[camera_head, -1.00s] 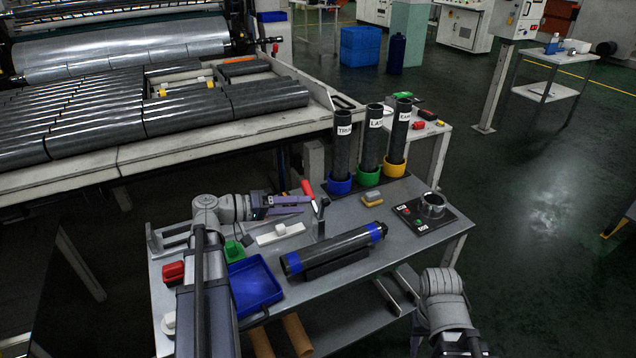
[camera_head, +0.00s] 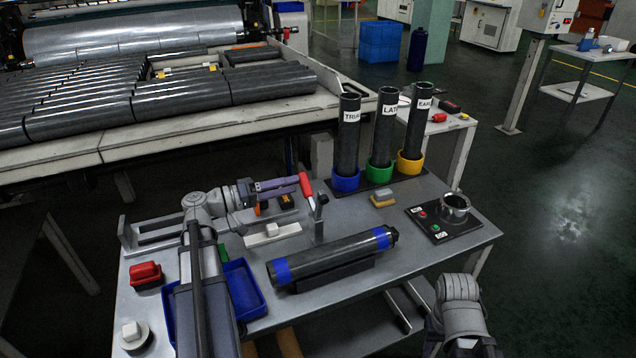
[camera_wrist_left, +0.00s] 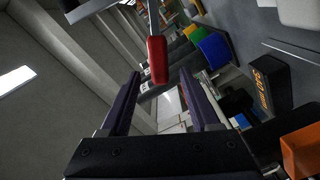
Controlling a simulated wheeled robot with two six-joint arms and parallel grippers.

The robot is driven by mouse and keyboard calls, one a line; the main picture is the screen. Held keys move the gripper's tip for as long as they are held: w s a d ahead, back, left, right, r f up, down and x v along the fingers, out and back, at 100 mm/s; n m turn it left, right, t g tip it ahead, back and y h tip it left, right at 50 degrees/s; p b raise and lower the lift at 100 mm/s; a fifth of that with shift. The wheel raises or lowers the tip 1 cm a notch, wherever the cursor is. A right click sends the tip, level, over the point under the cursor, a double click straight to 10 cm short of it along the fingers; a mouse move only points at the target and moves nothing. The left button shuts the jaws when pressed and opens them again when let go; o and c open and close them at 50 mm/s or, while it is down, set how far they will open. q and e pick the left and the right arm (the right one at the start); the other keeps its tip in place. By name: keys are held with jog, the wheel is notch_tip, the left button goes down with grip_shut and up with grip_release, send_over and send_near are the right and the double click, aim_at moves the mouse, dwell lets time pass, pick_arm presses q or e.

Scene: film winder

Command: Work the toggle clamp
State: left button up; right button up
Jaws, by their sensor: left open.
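The toggle clamp has a red handle (camera_head: 306,187) that rises, leaning a little left, from a metal upright (camera_head: 319,214) on the workbench. My left gripper (camera_head: 298,185) is open, with its fingertips close to the left side of the handle at about its height. In the left wrist view, the red handle (camera_wrist_left: 157,60) lies just past the open fingertips of my left gripper (camera_wrist_left: 162,78), roughly between them. I cannot tell if a finger touches it. The clamp's lower part is partly hidden. My right arm shows at lower right, but its gripper is not in view.
A black film roll with blue bands (camera_head: 330,255) rests in a cradle in front of the clamp. Three labelled tubes stand in coloured cups behind, the nearest blue (camera_head: 345,181). A blue tray (camera_head: 246,290) is partly behind my left arm. A black control panel (camera_head: 436,224) sits right.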

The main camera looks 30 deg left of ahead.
pick_arm(q)
jog(key=x, duration=0.7)
jog(key=shift+w+d, duration=0.25)
jog(key=shift+d, duration=0.05)
jog(key=shift+c, duration=0.4)
grip_shut()
dwell(1.0)
